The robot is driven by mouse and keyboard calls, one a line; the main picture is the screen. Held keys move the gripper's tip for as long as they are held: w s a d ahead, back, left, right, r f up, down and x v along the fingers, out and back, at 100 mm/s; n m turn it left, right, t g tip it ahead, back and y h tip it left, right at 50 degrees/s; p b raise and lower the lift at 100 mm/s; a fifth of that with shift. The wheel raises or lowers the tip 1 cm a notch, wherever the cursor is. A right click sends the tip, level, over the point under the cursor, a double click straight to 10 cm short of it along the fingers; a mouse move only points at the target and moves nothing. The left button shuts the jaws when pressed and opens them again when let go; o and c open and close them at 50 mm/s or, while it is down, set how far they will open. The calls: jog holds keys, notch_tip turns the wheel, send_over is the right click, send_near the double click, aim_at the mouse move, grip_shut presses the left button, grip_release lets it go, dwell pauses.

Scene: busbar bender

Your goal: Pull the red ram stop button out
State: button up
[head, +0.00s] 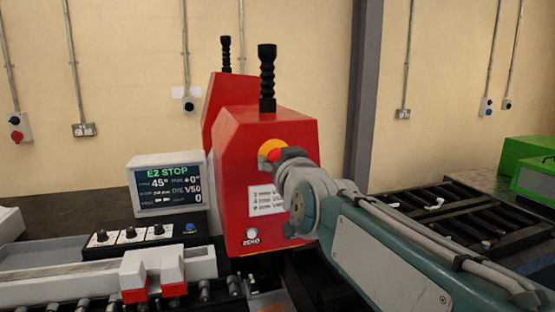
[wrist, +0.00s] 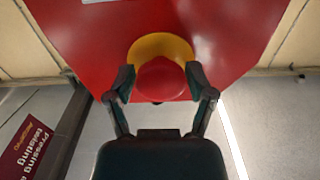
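The red ram stop button (wrist: 160,80) is a round mushroom head on a yellow base plate (wrist: 176,45), on the red press housing. In the head view the button (head: 273,154) shows only partly, at the left of my gripper's end. In the wrist view my gripper (wrist: 161,82) has one finger on each side of the button's head. Both fingertips appear to touch its rim, so it looks shut on the button. In the head view my wrist hides most of the fingers.
A screen (head: 168,185) left of the red housing (head: 235,180) reads "E2 STOP". A control strip with knobs (head: 131,233) and a roller bed with red-and-white clamps (head: 150,275) lie at the lower left. A black slatted table (head: 440,215) stands at the right.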

grip_shut()
jog(key=shift+s, duration=0.4)
jog(key=shift+s+d, duration=0.1)
jog(key=shift+s, duration=0.15)
jog(key=o, duration=0.8)
grip_release()
jog(key=shift+v, duration=3.7)
